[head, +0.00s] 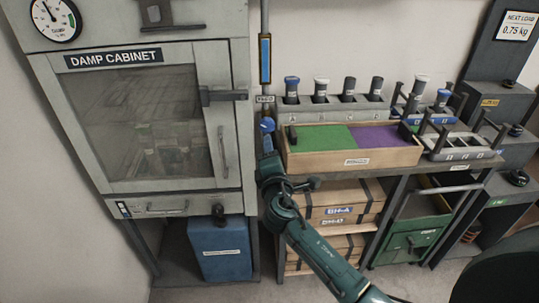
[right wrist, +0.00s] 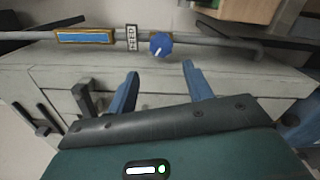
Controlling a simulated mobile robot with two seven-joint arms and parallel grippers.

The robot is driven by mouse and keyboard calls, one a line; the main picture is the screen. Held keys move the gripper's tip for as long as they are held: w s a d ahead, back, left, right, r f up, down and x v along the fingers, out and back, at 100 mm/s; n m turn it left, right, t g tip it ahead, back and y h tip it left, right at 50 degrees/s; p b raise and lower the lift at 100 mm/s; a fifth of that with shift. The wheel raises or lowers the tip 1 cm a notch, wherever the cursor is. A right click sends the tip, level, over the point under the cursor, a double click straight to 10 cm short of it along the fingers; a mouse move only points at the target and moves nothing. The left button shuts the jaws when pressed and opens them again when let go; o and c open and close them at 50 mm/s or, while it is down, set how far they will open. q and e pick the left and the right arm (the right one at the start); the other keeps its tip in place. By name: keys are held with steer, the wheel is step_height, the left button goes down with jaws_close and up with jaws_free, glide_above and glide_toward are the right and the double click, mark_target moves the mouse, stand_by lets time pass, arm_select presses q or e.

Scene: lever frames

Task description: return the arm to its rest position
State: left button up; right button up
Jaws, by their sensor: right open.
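My right arm reaches in from the lower right of the head view. My right gripper (head: 268,148) is beside the damp cabinet's (head: 215,130) right edge, just below a blue knob (head: 267,124). In the right wrist view its two blue fingers (right wrist: 160,70) are apart with nothing between them. The blue knob (right wrist: 161,45) with a white pointer mark lies just beyond the fingertips, apart from them as far as I can tell. My left gripper is in neither view.
Wooden crates (head: 335,207) and a green bin (head: 408,246) sit below. A blue box (head: 220,248) stands under the cabinet.

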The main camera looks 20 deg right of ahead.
steer(key=shift+s+f, duration=0.1)
steer(key=shift+f, duration=0.05)
stand_by(0.4)
steer(key=s+a+f+m+g+y, duration=0.3)
steer(key=s+f+m+y, duration=0.15)
steer(key=s+f, duration=0.7)
steer(key=s+a+f+m+g+y, duration=0.1)
steer(key=s+a+f+m+g, duration=0.1)
steer(key=s+m, duration=0.3)
steer(key=s+a+f+m+g+y, duration=0.1)
steer(key=s+m, duration=0.4)
steer(key=s, duration=0.7)
step_height(320, 180, down, 2)
steer(key=shift+s+a+f+m+g+y+p, duration=0.1)
steer(key=shift+s+a+m+g+y+p, duration=0.3)
steer(key=shift+y, duration=0.35)
